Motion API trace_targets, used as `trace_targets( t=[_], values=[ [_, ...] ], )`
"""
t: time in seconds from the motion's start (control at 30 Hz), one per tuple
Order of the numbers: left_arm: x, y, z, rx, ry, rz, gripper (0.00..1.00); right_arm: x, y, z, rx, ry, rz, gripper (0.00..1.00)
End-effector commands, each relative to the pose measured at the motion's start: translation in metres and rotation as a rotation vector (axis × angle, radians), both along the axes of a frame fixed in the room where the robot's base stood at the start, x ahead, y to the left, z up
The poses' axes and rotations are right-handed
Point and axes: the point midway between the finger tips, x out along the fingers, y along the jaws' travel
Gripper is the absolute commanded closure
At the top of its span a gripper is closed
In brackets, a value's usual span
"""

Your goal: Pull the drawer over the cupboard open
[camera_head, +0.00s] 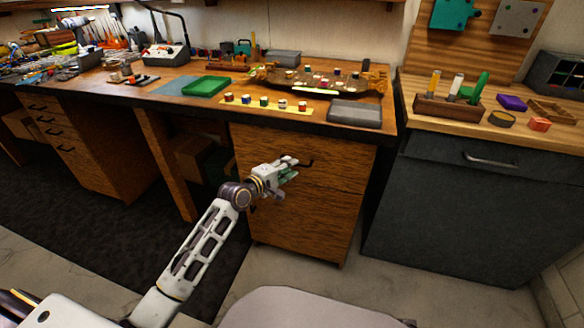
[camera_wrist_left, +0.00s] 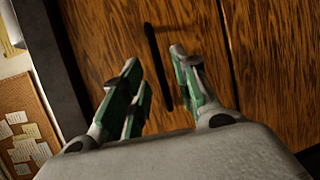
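The wooden drawer (camera_head: 340,158) is flush in the upper front of the brown cabinet, above the cupboard door (camera_head: 305,222). Its dark bar handle (camera_head: 307,164) shows just right of my left gripper (camera_head: 291,168). In the left wrist view, which is turned sideways, the drawer front (camera_wrist_left: 195,20) fills the middle and the black handle (camera_wrist_left: 152,50) lies between the spread fingers of my left gripper (camera_wrist_left: 155,60). The fingers are open on either side of the handle; whether either touches it I cannot tell. My right gripper is not in view.
The workbench top (camera_head: 225,107) overhangs the drawer and carries a green tray (camera_head: 206,86), a grey box (camera_head: 355,113) and several small items. A grey cabinet (camera_head: 460,205) stands to the right. Bare floor (camera_head: 290,272) lies before the brown cabinet.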

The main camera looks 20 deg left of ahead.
Motion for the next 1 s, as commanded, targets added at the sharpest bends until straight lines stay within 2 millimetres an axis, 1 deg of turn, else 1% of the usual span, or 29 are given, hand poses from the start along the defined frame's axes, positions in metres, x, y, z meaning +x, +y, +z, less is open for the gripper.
trace_targets(
  t=[0.1,0.3,0.7,0.73,0.77,0.93,0.97,1.0],
  values=[
    [0.009,-0.004,-0.002,0.000,0.000,0.000,0.70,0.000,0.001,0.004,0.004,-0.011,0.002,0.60],
    [0.018,-0.008,-0.004,0.000,0.000,0.000,0.70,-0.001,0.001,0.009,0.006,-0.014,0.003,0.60],
    [0.020,-0.009,-0.004,0.001,0.000,0.000,0.70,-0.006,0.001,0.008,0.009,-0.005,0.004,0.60],
    [0.020,-0.009,-0.004,0.001,0.000,0.000,0.71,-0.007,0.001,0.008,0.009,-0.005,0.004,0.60],
    [0.020,-0.009,-0.004,0.001,0.000,0.000,0.75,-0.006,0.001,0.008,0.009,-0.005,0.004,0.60],
    [0.020,-0.009,-0.004,0.001,0.000,0.000,0.97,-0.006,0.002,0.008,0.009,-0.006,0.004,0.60],
    [0.020,-0.009,-0.004,0.001,0.000,0.000,1.00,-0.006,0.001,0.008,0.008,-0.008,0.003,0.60],
    [0.020,-0.009,-0.004,0.001,0.000,0.000,1.00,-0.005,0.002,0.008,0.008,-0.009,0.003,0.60]
  ],
)
